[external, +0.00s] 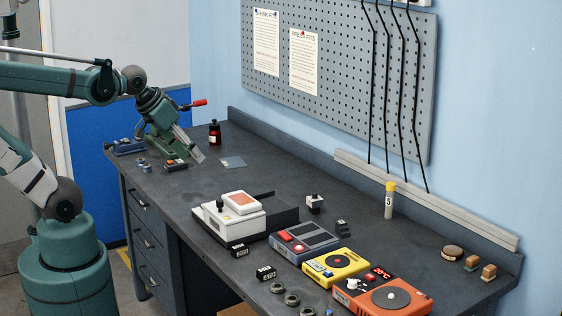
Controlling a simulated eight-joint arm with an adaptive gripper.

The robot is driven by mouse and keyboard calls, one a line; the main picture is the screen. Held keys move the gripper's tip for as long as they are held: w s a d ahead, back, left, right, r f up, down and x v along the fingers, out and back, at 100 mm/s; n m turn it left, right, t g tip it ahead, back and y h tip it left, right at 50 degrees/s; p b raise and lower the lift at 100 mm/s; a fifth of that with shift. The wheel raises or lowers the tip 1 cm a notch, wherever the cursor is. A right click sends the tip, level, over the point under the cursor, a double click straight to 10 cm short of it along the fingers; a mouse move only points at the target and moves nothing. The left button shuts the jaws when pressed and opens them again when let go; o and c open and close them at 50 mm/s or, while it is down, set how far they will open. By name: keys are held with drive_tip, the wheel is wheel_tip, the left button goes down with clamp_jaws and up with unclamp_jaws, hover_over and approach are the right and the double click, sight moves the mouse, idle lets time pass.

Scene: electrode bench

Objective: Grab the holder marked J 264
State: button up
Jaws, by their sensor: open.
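Small black blocks with white markings stand at the bench's front edge: one by the white instrument (239,250) and one farther right (266,273). Their markings are too small to read surely, so I cannot tell which holder, if any, is marked J 264. A small black-and-orange block (175,165) lies at the far left, just below my gripper. My gripper (193,148) is open and empty, tilted down over the far left of the bench. I cannot tell its exact height above the surface.
A white instrument (228,220), a blue-grey device (304,242), a yellow device (332,267) and an orange hotplate (383,296) line the bench. A dark bottle (214,134) stands behind my gripper. A yellow-capped tube (389,202) stands at the right. The bench between gripper and white instrument is mostly clear.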

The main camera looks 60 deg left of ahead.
drive_tip(key=w+d+r+n+g+p, duration=0.1)
drive_tip(key=w+r+n+g, duration=0.2)
drive_tip(key=w, duration=0.9)
drive_tip(key=n+g+p, duration=0.3)
drive_tip(key=n+g, duration=0.1)
drive_tip(key=n, duration=0.8)
hover_over(316, 193)
drive_tip(key=f, duration=1.9)
drive_tip(key=shift+s+a, duration=0.1)
drive_tip(key=shift+a, duration=0.1)
drive_tip(key=shift+w+f+n, duration=0.25)
drive_tip(key=shift+f+n, duration=0.05)
drive_tip(key=shift+f, duration=0.05)
drive_tip(key=shift+f, duration=0.1)
drive_tip(key=shift+f, duration=1.2)
drive_tip(key=shift+f, duration=0.1)
